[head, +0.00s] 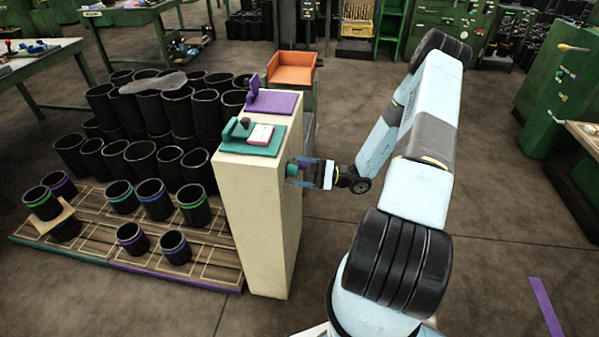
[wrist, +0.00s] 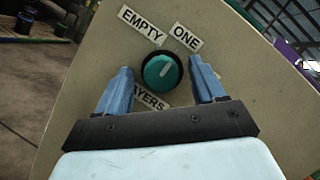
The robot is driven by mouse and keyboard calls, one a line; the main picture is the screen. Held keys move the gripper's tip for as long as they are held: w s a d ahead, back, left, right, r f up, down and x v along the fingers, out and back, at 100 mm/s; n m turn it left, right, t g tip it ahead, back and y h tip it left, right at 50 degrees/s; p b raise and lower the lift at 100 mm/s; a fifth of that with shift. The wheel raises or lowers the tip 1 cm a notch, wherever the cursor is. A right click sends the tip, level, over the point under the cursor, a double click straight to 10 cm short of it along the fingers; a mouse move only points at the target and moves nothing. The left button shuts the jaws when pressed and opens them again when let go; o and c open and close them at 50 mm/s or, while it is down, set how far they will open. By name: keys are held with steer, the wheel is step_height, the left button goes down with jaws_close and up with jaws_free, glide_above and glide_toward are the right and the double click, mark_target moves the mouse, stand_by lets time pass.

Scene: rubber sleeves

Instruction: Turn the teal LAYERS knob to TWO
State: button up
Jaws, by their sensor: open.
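The teal LAYERS knob (wrist: 160,72) has a dark rim and sits on the cream face of a pedestal. Its pale pointer line slants to the upper right, roughly towards the ONE label (wrist: 186,37). The EMPTY label (wrist: 142,25) is at its upper left, and the LAYERS label (wrist: 151,104) below is partly covered by my left finger. No TWO label can be read. My gripper (wrist: 162,65) is open, with one finger on each side of the knob; contact cannot be made out. In the head view, the knob (head: 292,170) shows on the pedestal's right side by my gripper (head: 304,170).
The cream pedestal (head: 240,215) carries a teal fixture (head: 247,137) and a purple one (head: 272,102) on top. Black sleeves (head: 145,115) stand stacked to its left, with banded ones on a wooden pallet (head: 130,257). An orange tray (head: 292,70) stands behind.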

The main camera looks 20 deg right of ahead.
steer(key=shift+a, duration=0.1)
steer(key=shift+c, duration=0.2)
steer(key=c, duration=1)
steer(key=shift+m, duration=0.5)
steer(key=shift+s+m+t+h, duration=0.1)
steer(key=shift+m+t+h, duration=0.1)
steer(key=shift+m+t, duration=1.3)
steer(key=shift+w+m+t+h, duration=0.15)
steer(key=shift+m+t, duration=0.35)
steer(key=shift+m, duration=1.85)
steer(key=shift+s+m+t+h, duration=0.2)
steer(key=shift+m+t, duration=0.8)
steer(key=shift+m, duration=1.25)
steer(key=o, duration=1)
